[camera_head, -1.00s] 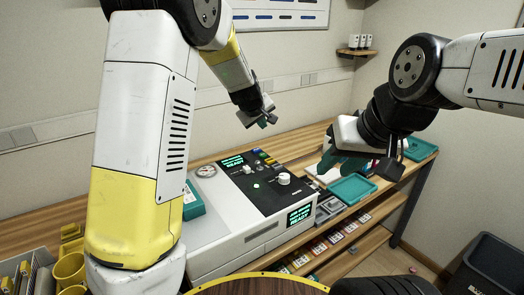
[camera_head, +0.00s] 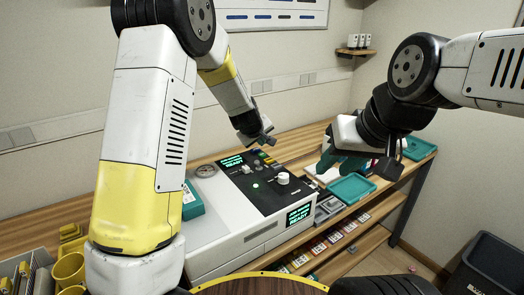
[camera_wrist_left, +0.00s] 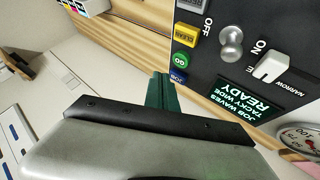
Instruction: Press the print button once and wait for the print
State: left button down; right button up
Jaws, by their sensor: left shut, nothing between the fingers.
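The press (camera_head: 240,232) is a white machine with a black control panel (camera_head: 238,182) on top. In the left wrist view the panel carries a yellow button marked CLEAN (camera_wrist_left: 186,34), a green button marked GO (camera_wrist_left: 180,60) and a blue button marked JOB (camera_wrist_left: 178,76). No button is legibly marked print. My left gripper (camera_head: 268,141) is shut and empty above the panel's back edge. Its teal fingertips (camera_wrist_left: 163,88) appear beside the green and blue buttons; contact cannot be told. The panel display (camera_wrist_left: 244,98) reads JOB WAVES, TACKY WIDE, READY. My right gripper (camera_head: 340,162) hangs by the teal tray, its jaws unclear.
A teal tray (camera_head: 352,188) lies right of the press on the wooden bench. A lever and a white switch (camera_wrist_left: 274,66) stand near the buttons. A front display (camera_head: 299,214) also shows READY. Yellow cups (camera_head: 68,268) stand at lower left. A dark bin (camera_head: 492,262) stands at lower right.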

aim_at(261, 155)
pick_arm(q)
jog(key=shift+f, duration=0.95)
jog(key=shift+f, duration=0.1)
dwell(1.3)
jog(key=shift+f, duration=0.35)
jog(key=shift+f, duration=0.45)
dwell(0.8)
jog(key=shift+r, duration=0.9)
jog(key=shift+d+r, duration=0.1)
jog(key=shift+r, duration=2.4)
